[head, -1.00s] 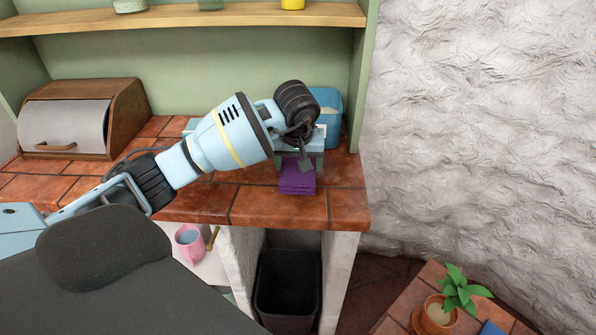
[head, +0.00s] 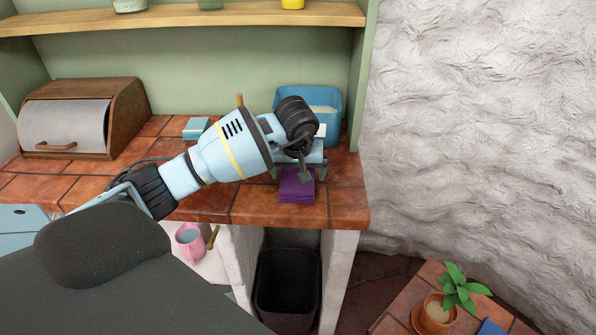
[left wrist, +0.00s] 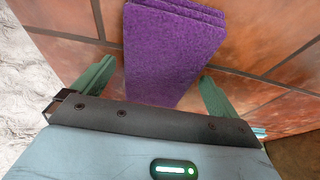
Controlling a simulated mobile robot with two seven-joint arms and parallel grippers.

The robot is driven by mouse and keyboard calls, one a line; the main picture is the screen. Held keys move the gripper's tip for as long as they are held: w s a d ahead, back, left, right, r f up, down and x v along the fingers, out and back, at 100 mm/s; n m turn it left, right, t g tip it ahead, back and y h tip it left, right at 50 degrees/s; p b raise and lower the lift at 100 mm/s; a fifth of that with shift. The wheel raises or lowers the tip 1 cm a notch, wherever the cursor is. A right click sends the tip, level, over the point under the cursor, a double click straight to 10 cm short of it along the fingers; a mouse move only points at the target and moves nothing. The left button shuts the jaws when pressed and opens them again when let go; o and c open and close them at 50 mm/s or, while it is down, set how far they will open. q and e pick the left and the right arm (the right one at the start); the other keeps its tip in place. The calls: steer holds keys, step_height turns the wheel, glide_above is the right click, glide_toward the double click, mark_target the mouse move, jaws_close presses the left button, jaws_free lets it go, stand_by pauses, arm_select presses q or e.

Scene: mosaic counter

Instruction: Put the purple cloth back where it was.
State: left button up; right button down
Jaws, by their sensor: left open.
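The purple cloth (head: 297,190) is a folded, stacked block lying on the tiled counter (head: 215,205) near its front right edge. It also shows in the left wrist view (left wrist: 170,50), with tile around it. My left gripper (head: 296,173) reaches over the cloth from the left. In the left wrist view, my left gripper (left wrist: 156,88) is open, its green fingers apart on either side of the cloth's near end. I cannot tell whether they touch it. The arm hides part of the counter behind. My right gripper is not in view.
A blue bin (head: 331,102) stands behind the gripper, and a small blue item (head: 196,128) lies further left. A wooden bread box (head: 85,115) stands at the left. A potted plant (head: 452,295) stands lower right.

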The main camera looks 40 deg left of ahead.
arm_select(q)
steer(key=shift+r, duration=0.1)
steer(key=shift+r, duration=0.3)
steer(key=v, duration=1.1)
steer(key=shift+s+r, duration=0.2)
steer(key=shift+r, duration=0.05)
steer(key=shift+d, duration=0.1)
